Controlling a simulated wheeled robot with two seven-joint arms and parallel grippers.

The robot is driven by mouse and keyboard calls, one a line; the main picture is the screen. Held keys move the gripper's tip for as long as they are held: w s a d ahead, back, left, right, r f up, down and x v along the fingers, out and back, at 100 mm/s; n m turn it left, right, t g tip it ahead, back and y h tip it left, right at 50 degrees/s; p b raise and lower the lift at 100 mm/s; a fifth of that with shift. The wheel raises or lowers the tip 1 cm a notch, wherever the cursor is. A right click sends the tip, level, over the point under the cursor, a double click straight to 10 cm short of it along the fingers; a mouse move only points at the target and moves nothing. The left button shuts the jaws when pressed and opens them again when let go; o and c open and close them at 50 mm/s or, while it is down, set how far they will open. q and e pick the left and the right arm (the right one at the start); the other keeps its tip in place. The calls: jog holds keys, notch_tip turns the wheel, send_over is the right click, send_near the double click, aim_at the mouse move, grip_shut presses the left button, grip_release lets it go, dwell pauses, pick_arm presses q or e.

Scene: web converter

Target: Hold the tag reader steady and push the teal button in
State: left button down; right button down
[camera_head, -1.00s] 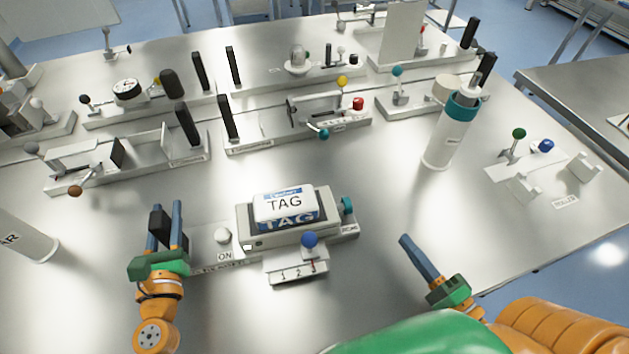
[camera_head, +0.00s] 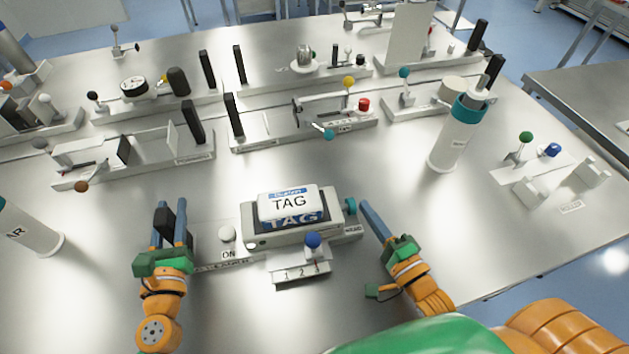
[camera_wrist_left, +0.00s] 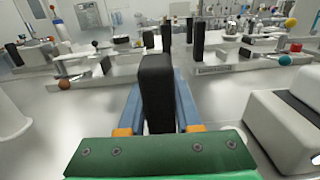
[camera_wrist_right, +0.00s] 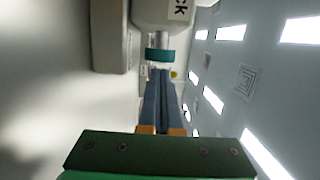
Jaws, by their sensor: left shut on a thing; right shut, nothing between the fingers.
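The tag reader (camera_head: 327,229) is a grey box with a white and blue TAG block on top, on a base plate in the middle of the table. The teal button (camera_head: 350,206) sticks out of its right end; it also shows in the right wrist view (camera_wrist_right: 160,55). My left gripper (camera_head: 168,208) is shut on a black upright handle (camera_wrist_left: 156,92) left of the reader. My right gripper (camera_head: 367,207) is shut and empty. Its fingertips are right at the teal button, pointing at its face; I cannot tell whether they touch.
A white switch knob (camera_head: 227,233) marked ON and a blue-knobbed lever (camera_head: 313,241) over a numbered plate sit by the reader. A white bottle with a teal collar (camera_head: 450,140) stands behind right. Several fixtures fill the back. The table at the front right is clear.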

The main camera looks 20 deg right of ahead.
pick_arm(q)
jog(key=shift+s+d+f, duration=0.1)
jog(key=shift+s+f, duration=0.05)
jog(key=shift+f, duration=0.4)
pick_arm(e)
jog(key=shift+a+f, duration=0.1)
jog(key=shift+a, duration=1.05)
jog(key=d, duration=0.1)
jog(key=s+d, duration=0.1)
jog(key=d, duration=0.2)
jog(key=shift+s+d, duration=0.2)
jog(key=shift+s, duration=0.1)
jog(key=s, duration=0.3)
jog(key=s+d, duration=0.1)
jog(key=s, duration=0.4)
jog(key=shift+s+d, duration=0.3)
jog(key=shift+s, duration=0.05)
pick_arm(q)
jog(key=shift+r, duration=0.15)
jog(key=shift+r+p, duration=0.2)
jog(key=shift+p, duration=0.15)
pick_arm(e)
jog(key=shift+w+r, duration=0.1)
jog(key=shift+r, duration=0.3)
